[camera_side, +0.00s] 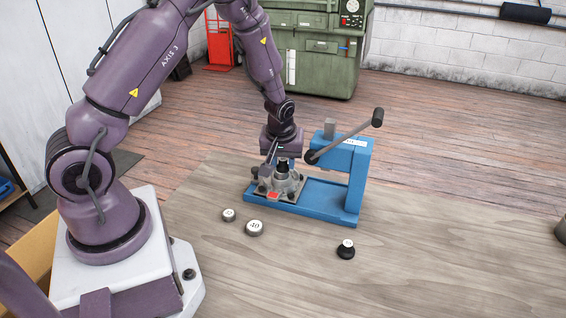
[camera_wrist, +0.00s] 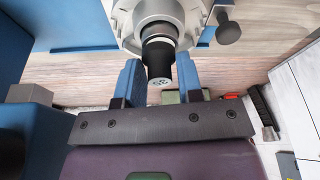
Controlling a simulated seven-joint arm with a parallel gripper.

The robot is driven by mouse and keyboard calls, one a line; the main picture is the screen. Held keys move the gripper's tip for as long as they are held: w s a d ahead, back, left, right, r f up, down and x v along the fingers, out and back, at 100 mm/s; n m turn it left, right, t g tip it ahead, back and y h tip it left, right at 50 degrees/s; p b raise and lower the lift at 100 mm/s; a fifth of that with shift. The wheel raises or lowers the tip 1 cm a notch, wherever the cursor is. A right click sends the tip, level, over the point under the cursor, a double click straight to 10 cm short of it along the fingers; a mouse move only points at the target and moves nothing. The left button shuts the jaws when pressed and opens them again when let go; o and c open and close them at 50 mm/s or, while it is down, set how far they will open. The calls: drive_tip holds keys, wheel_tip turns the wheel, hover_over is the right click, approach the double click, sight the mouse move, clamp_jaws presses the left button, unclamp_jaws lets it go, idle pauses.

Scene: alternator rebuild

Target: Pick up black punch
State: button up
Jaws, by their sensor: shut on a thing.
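The black punch (camera_wrist: 158,54) shows in the wrist view as a dark cylinder with a grey end, between my gripper's two blue fingers. My gripper (camera_wrist: 158,70) is shut on it. In the side view the punch (camera_side: 283,164) stands upright at the top of a grey metal housing on the blue press. My gripper (camera_side: 281,157) is right above the housing there, and its fingers are partly hidden. The housing (camera_wrist: 162,14) also shows at the top of the wrist view, in line with the punch. I cannot tell whether punch and housing touch.
The blue press (camera_side: 343,185) has a long lever (camera_side: 345,136) rising close to the right of my gripper. Two round weights (camera_side: 255,228) lie in front on the wooden table (camera_side: 420,270). A black piece with a white top (camera_side: 346,250) stands front right. The table's right side is mostly clear.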

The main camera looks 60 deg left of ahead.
drive_tip(key=shift+r, duration=0.45)
wheel_tip(320, 180, up, 3)
drive_tip(key=shift+f, duration=0.2)
drive_tip(key=s+d+r, duration=0.5)
drive_tip(key=s+r, duration=0.4)
drive_tip(key=s, duration=0.4)
hover_over(281, 161)
drive_tip(key=f, duration=0.5)
drive_tip(key=shift+s+a, duration=0.1)
drive_tip(key=shift+s, duration=0.15)
drive_tip(key=shift+w+r, duration=0.1)
drive_tip(key=shift+w, duration=0.25)
drive_tip(key=shift+f, duration=2.4)
